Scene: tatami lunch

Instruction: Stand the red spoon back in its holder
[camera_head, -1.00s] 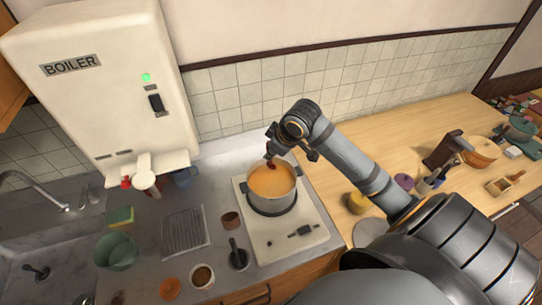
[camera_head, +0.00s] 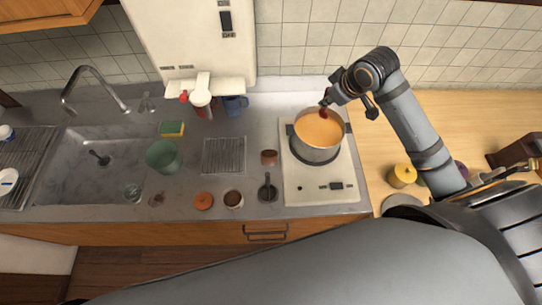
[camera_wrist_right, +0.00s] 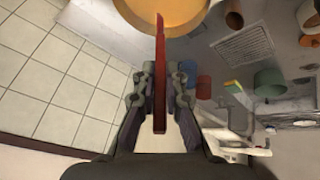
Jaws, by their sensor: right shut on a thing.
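The red spoon (camera_wrist_right: 160,85) runs lengthwise between the fingers of my right gripper (camera_wrist_right: 160,92) in the right wrist view. My right gripper (camera_head: 330,97) is shut on it beside the far rim of the pot (camera_head: 316,156) in the head view. A small red part of the spoon (camera_head: 323,113) shows over the orange soup (camera_head: 320,128). I cannot tell whether its far end touches the soup. A small brown cup (camera_head: 269,158) stands left of the stove; I cannot tell if it is the spoon's holder. My left gripper is out of view.
The pot stands on a white stove (camera_head: 318,190). A dark cup with a handle-like piece (camera_head: 267,192), small bowls (camera_head: 233,199), a wire rack (camera_head: 224,156) and a green container (camera_head: 163,157) stand left of it. The sink (camera_head: 95,165) is farther left. A yellow object (camera_head: 402,174) is right.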

